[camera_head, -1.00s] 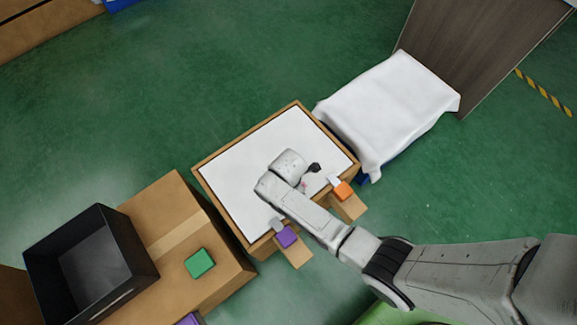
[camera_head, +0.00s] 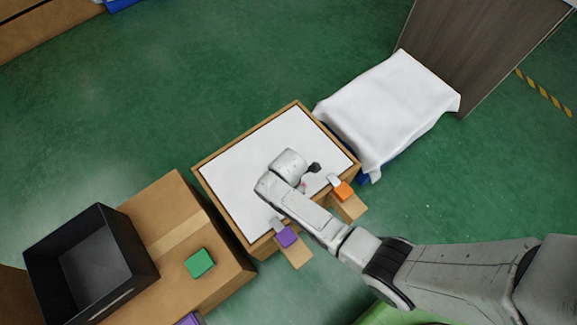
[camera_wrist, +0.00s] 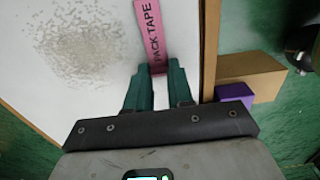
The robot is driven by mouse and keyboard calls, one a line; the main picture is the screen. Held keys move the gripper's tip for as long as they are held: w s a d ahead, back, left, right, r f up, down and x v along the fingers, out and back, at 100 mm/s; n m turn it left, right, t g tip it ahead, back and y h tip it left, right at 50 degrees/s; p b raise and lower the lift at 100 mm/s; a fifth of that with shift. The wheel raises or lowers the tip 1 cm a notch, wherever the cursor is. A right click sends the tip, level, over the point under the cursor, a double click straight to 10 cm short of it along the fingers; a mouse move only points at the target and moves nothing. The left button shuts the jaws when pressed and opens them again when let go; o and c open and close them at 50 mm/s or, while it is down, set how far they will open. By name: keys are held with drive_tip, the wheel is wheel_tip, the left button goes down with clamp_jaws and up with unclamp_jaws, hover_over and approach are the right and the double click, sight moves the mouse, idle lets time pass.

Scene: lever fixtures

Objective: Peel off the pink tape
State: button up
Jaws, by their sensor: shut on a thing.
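The pink tape (camera_wrist: 149,25) is a flat strip with dark lettering that reads PACK TAPE. In the wrist view it runs from the top edge down to my gripper, over the white board (camera_wrist: 100,15). My gripper (camera_wrist: 160,70) has dark green fingers, shut on the near end of the tape. I cannot tell whether that end is lifted off the board.
The board has a wooden frame, with an orange block (camera_head: 343,191) and a purple block (camera_head: 286,236) at its near edge. A cardboard box (camera_head: 225,270) with a green block (camera_head: 199,263) and a black bin (camera_head: 88,262) stands left. A white-draped table (camera_head: 390,105) stands right.

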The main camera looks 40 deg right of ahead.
drive_tip(key=shift+r+p, duration=0.8)
drive_tip(key=shift+p, duration=0.1)
clamp_jaws()
idle(0.9)
drive_tip(key=shift+r+p, duration=1.85)
drive_tip(key=shift+p, duration=0.05)
